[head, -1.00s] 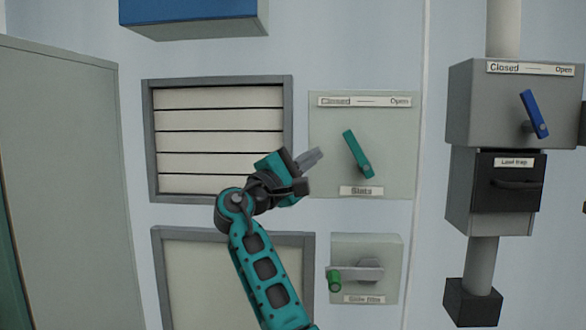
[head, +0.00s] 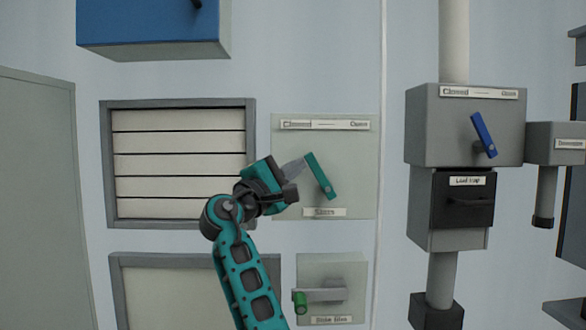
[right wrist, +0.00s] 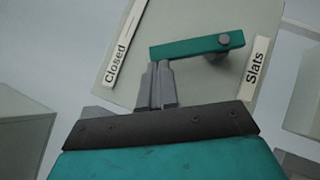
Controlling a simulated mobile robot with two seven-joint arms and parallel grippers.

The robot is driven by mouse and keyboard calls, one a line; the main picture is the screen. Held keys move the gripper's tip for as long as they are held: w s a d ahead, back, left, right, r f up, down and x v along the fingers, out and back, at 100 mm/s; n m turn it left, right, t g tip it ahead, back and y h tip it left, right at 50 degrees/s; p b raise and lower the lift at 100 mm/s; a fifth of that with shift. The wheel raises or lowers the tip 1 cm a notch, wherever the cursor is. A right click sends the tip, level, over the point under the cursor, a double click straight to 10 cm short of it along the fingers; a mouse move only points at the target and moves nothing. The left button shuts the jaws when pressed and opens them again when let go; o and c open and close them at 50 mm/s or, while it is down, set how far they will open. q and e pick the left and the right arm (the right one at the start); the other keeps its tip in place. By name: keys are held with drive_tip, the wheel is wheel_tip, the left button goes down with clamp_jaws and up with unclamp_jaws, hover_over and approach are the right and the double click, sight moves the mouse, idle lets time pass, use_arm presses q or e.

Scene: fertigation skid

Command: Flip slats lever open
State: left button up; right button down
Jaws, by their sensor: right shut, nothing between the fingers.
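The slats lever (head: 321,176) is a teal bar on a pale panel (head: 354,190) labelled Slats below and Closed to Open above. Its upper end leans left, toward the Closed side. My right gripper (head: 301,165) is shut and empty, just left of the lever's upper end. In the right wrist view the shut fingers (right wrist: 156,66) are close beside the free end of the lever (right wrist: 196,46); whether they touch it I cannot tell. The slats (head: 180,165) in the framed window to the left lie flat and closed. My left gripper is not in view.
Below is a panel with a green-tipped lever (head: 300,302). To the right stands a grey box with a blue lever (head: 483,135) above a black drawer (head: 463,201). A blue box (head: 150,32) hangs at upper left.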

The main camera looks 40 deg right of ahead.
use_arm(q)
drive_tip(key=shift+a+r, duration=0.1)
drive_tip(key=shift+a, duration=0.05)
use_arm(e)
drive_tip(key=shift+s+r+m+y, duration=0.1)
drive_tip(key=shift+r+m+y, duration=0.2)
use_arm(q)
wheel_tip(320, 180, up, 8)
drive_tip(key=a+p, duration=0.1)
drive_tip(key=p, duration=0.8)
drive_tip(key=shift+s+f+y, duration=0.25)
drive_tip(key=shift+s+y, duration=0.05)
use_arm(e)
drive_tip(key=shift+s+d+r+m+g+y, duration=0.25)
drive_tip(key=shift+s+d+r+m+y, duration=0.3)
drive_tip(key=shift+s+d+m+y, duration=0.35)
drive_tip(key=shift+s+d+r+m+g+y, duration=0.2)
drive_tip(key=shift+s+d+r+m+y, duration=0.45)
drive_tip(key=shift+d+m+y, duration=0.5)
drive_tip(key=shift+s+d+r+m+g+y, duration=0.25)
drive_tip(key=shift+s+d+r+m+y, duration=0.15)
drive_tip(key=shift+s+d+m+y, duration=0.6)
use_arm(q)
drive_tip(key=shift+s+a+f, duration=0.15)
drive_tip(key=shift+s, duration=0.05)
use_arm(e)
drive_tip(key=shift+w+a+h, duration=0.1)
drive_tip(key=shift+w+h, duration=0.05)
drive_tip(key=shift+h, duration=0.1)
